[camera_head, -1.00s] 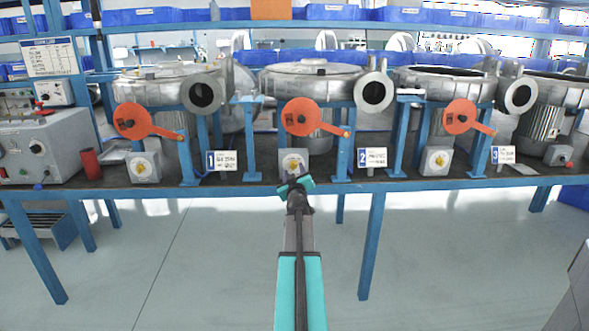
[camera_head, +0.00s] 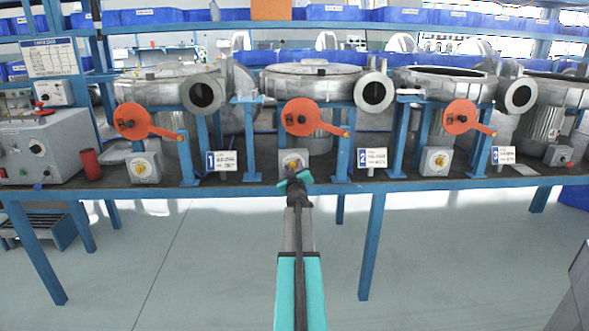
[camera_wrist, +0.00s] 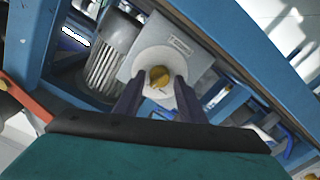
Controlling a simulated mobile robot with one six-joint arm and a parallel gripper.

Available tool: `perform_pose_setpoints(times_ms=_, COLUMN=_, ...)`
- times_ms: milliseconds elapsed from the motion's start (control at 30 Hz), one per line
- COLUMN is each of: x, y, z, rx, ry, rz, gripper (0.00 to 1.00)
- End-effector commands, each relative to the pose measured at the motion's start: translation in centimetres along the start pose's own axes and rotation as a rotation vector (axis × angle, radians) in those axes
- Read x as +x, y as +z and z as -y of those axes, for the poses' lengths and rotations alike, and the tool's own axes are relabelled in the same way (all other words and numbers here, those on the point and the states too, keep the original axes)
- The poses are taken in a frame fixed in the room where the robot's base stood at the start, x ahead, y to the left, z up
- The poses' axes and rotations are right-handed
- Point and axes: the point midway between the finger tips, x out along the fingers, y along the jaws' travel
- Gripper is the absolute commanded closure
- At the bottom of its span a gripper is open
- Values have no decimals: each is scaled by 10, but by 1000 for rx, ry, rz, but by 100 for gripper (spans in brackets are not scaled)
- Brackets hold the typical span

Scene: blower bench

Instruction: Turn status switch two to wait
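The middle grey switch box (camera_head: 303,167) stands on the bench under the middle blower, left of the sign with a 2 (camera_head: 372,158). My gripper (camera_head: 294,172) is right in front of it and covers part of its face. My gripper (camera_wrist: 158,84) is open there, one dark finger on each side of the knob with small gaps. Contact cannot be told. The dial label is too small to read.
Similar switch boxes stand at left (camera_head: 143,167) and right (camera_head: 436,160). Orange handles (camera_head: 302,117) hang above, and blue posts (camera_head: 343,142) flank the middle box. A grey control unit (camera_head: 45,150) is at far left. The floor before the bench is clear.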

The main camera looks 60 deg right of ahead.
Motion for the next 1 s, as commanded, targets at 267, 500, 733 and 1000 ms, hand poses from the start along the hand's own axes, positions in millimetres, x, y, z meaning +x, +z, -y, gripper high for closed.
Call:
perform_pose_setpoints(times_ms=267, x=0, y=0, z=0, rx=0, ry=0, rz=0, gripper=97)
perform_pose_setpoints(times_ms=500, x=0, y=0, z=1, rx=-43, ry=-1, rz=0, gripper=97)
perform_pose_setpoints(times_ms=733, x=0, y=0, z=1, rx=-146, ry=-1, rz=-1, gripper=97)
perform_pose_setpoints(times_ms=1000, x=0, y=0, z=2, rx=-275, ry=-2, rz=-1, gripper=97)
